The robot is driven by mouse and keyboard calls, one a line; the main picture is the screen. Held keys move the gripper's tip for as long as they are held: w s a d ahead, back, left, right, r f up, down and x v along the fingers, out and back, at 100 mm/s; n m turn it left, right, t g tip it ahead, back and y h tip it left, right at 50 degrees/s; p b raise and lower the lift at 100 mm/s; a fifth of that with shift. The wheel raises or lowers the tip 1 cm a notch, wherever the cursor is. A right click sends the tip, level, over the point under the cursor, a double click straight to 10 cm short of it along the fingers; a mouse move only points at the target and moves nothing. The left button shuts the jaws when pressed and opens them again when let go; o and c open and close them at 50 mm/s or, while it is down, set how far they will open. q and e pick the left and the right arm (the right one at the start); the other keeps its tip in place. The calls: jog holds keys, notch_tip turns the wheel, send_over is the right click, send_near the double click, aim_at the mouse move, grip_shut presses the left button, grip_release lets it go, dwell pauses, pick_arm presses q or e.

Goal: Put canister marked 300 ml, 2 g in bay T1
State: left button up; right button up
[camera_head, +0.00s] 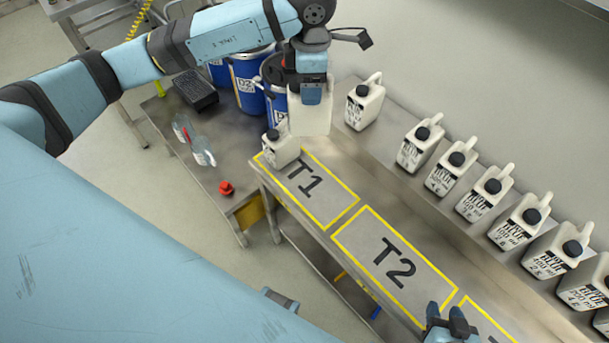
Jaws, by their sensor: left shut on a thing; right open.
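My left gripper (311,97) points down and is shut on a white canister (311,120), just beyond the far end of bay T1 (327,207). The held canister's label is not visible, and I cannot tell whether it touches the surface. A smaller white canister (283,151) with a black cap stands at T1's far left corner. More white canisters (419,150) with black caps and "DYE BLUE" labels line the ledge at right; their amounts are mostly too small to read surely. My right gripper (451,318) is open and empty near the near end of bay T2 (394,262).
Blue drums (247,85), a black crate (195,90), clear bottles (201,150) and a red object (226,187) are on the lower bench at left. A lone canister (364,103) stands beyond the row. T2 is clear, and most of T1 is bare.

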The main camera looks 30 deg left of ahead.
pick_arm(q)
jog(key=n, duration=0.3)
jog(key=shift+s+a+f+n, duration=0.1)
jog(key=shift+s+n, duration=0.3)
pick_arm(e)
jog(key=shift+f, duration=0.2)
pick_arm(q)
jog(key=n, duration=0.3)
jog(key=shift+s+n+b, duration=0.3)
jog(key=shift+s+b, duration=0.05)
pick_arm(e)
jog(key=shift+f, duration=0.2)
pick_arm(q)
jog(key=shift+s+f+n, duration=0.1)
jog(key=shift+f+n, duration=0.2)
jog(key=shift+n, duration=0.1)
notch_tip(320, 180, down, 19)
jog(key=shift+f, duration=0.15)
